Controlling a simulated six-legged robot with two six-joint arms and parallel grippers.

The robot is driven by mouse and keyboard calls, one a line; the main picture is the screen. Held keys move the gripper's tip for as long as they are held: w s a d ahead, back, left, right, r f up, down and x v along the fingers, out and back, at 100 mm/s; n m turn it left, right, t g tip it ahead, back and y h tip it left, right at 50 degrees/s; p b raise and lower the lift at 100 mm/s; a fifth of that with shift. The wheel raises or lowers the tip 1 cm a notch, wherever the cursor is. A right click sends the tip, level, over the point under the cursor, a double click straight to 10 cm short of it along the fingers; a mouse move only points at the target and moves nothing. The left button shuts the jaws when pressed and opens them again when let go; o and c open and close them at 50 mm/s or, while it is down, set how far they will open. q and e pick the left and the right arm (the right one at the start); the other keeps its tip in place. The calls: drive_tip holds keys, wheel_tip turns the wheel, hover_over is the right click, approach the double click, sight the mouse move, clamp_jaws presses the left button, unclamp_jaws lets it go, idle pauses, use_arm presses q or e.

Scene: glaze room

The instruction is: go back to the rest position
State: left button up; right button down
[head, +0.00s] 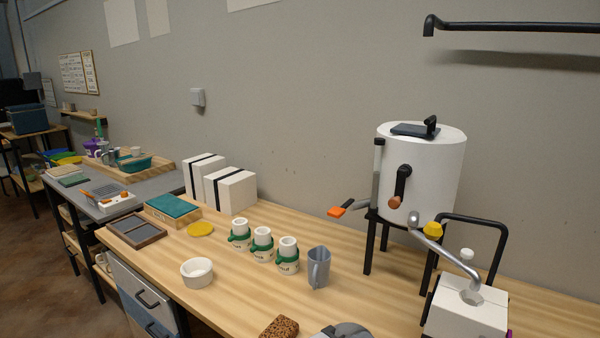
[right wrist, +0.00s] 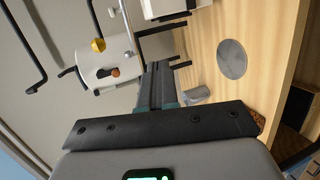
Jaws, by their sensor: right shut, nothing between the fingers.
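My right gripper (right wrist: 158,68) shows in the right wrist view. Its two dark fingers are together with nothing between them. They point toward the workbench and the white drum on legs (right wrist: 105,65). The fingers hide part of the scene behind them, and a grey jug (right wrist: 196,95) shows just beside them. I cannot tell how far the fingertips are from the bench. Neither gripper shows in the head view, and my left gripper is in no view.
The wooden bench (head: 235,292) bears three white cups with green bands (head: 262,244), the grey jug (head: 318,268), a white bowl (head: 197,272) and a brown block (head: 280,327). The white drum (head: 420,165) and white box (head: 465,308) stand right. A black rail (head: 515,27) projects above.

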drive_tip(key=s+d+f+m+g+y+p, duration=0.1)
drive_tip(key=s+f+m+g+y, duration=0.2)
drive_tip(key=f, duration=1)
drive_tip(key=s+d+f+m+g+y+p, duration=0.1)
drive_tip(key=s+f+m+g+y, duration=0.2)
drive_tip(key=f, duration=1)
drive_tip(key=s+d+f+m+g+y+p, duration=0.1)
drive_tip(key=s+f+m+g+y, duration=0.2)
drive_tip(key=f, duration=1)
drive_tip(key=s+m+y, duration=0.2)
drive_tip(key=s+y, duration=0.3)
drive_tip(key=s, duration=0.1)
drive_tip(key=shift+s+d+f+g+y, duration=0.25)
drive_tip(key=shift+d+f+g+y, duration=0.05)
drive_tip(key=shift+d+g, duration=0.1)
